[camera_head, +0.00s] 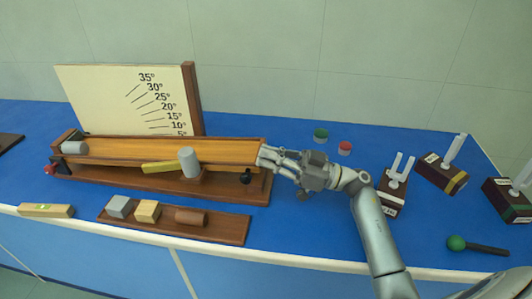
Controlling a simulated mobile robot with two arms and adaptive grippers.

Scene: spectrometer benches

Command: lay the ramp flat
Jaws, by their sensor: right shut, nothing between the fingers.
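The ramp (170,149) is a long orange-brown wooden channel lying across a dark wooden base (225,190). It looks nearly level, with its right end a little above the base. An angle board (110,95) marked from 35° down to 5° stands behind it; the ramp's edge hides the lowest part. My right gripper (265,156) is shut and empty at the ramp's right end; I cannot tell whether it touches. A grey cylinder (75,148) lies at the ramp's left end. My left gripper is out of view.
A yellow bar (163,167) and an upright grey cylinder (188,162) are at the ramp's front. A tray (225,228) with several small blocks lies in front. Green (320,135) and red (345,148) discs and several fork stands (440,172) are right.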

